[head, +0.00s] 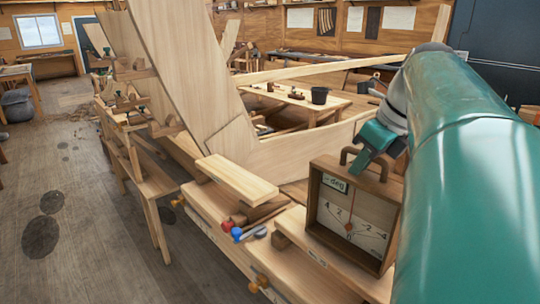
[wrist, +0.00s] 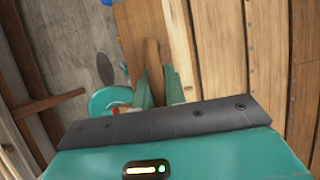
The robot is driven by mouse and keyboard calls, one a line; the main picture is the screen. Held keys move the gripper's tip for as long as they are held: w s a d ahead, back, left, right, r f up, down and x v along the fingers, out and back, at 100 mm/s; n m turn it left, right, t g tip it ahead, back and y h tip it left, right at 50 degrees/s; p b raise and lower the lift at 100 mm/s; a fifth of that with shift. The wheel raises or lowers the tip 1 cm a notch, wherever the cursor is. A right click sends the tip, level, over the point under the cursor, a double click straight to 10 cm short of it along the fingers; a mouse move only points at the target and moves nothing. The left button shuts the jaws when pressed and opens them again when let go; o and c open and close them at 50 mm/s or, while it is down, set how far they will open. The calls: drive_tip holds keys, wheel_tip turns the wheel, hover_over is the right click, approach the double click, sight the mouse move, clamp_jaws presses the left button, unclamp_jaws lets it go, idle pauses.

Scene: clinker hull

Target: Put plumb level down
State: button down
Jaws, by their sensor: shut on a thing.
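The plumb level (head: 335,222) is a wooden box with a white dial face, a red needle and a curved wooden handle on top. It stands upright at the right of the head view, over a pale plank (head: 292,226). I cannot tell whether its base touches the plank. My teal gripper (head: 374,155) is at the handle from above, shut on it. The wrist view shows the handle between my fingers (wrist: 153,88) and the level's brown top (wrist: 133,22) beyond. My arm hides part of the level's right side.
A raised pale block (head: 236,178) lies on the bench left of the level. Red and blue small items (head: 236,232) lie between them. The large wooden hull (head: 180,70) rises behind. Open floor (head: 60,200) is at left.

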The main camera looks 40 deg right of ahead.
drive_tip(key=shift+f, duration=0.35)
drive_tip(key=c, duration=1.5)
unclamp_jaws()
drive_tip(key=shift+f, duration=0.1)
drive_tip(key=shift+o, duration=0.2)
drive_tip(key=shift+r, duration=0.45)
drive_tip(key=v, duration=1.2)
drive_tip(key=w+a+f+n, duration=0.7)
drive_tip(key=a+n, duration=0.2)
drive_tip(key=n, duration=0.1)
drive_tip(key=a+f+n, duration=2.2)
drive_tip(key=n, duration=0.3)
drive_tip(key=shift+f+t, duration=0.2)
drive_tip(key=shift+t, duration=0.1)
